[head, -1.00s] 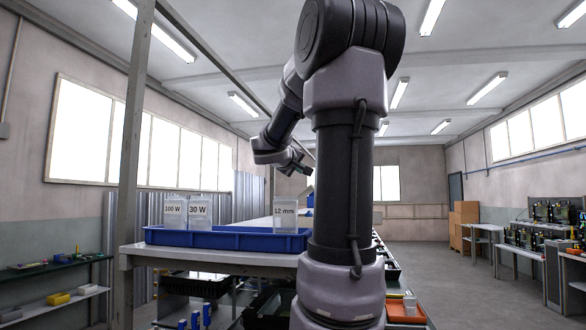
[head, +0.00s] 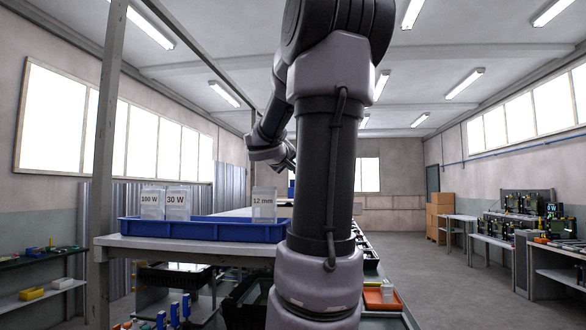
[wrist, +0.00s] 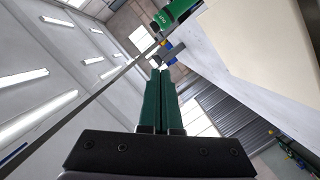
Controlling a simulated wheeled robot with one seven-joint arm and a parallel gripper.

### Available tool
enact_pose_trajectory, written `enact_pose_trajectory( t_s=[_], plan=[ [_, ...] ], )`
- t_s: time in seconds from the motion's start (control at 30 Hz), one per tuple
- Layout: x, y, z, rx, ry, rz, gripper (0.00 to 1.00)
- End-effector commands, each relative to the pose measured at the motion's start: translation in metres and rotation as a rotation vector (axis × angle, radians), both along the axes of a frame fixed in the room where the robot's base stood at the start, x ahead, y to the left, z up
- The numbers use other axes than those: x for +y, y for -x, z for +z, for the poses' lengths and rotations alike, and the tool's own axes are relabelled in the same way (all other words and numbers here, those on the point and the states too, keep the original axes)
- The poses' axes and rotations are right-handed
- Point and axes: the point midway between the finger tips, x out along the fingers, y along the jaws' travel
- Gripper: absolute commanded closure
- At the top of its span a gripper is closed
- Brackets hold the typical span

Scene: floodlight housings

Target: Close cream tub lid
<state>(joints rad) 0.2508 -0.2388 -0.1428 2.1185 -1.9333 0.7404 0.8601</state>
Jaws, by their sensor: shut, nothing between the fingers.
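No cream tub or lid can be made out for certain in either view. In the wrist view a large cream-coloured surface (wrist: 262,50) fills the upper right, but I cannot tell what it belongs to. My gripper (wrist: 160,72) has long green fingers, pressed together and empty, apart from that surface in the picture. In the head view my gripper is mostly hidden behind my own arm.
A blue tray (head: 200,231) with clear bins labelled 100 W (head: 152,203), 30 W (head: 178,203) and 12 mm (head: 264,207) stands on a bench at left. An orange tray (head: 380,299) sits low at right. Open floor (head: 455,295) lies right of my arm. Cardboard boxes (head: 439,220) stand farther back.

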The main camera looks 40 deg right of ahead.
Motion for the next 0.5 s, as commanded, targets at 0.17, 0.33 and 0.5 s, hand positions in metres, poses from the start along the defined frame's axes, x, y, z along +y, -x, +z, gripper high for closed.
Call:
enact_pose_trajectory(
  t_s=[0.17,0.33,0.5],
  plan=[
    [0.002,0.001,0.001,0.000,0.001,0.001,1.00],
    [0.021,0.012,0.005,-0.004,0.001,0.003,1.00],
    [0.050,0.031,0.011,-0.003,0.002,0.003,1.00]
  ],
)
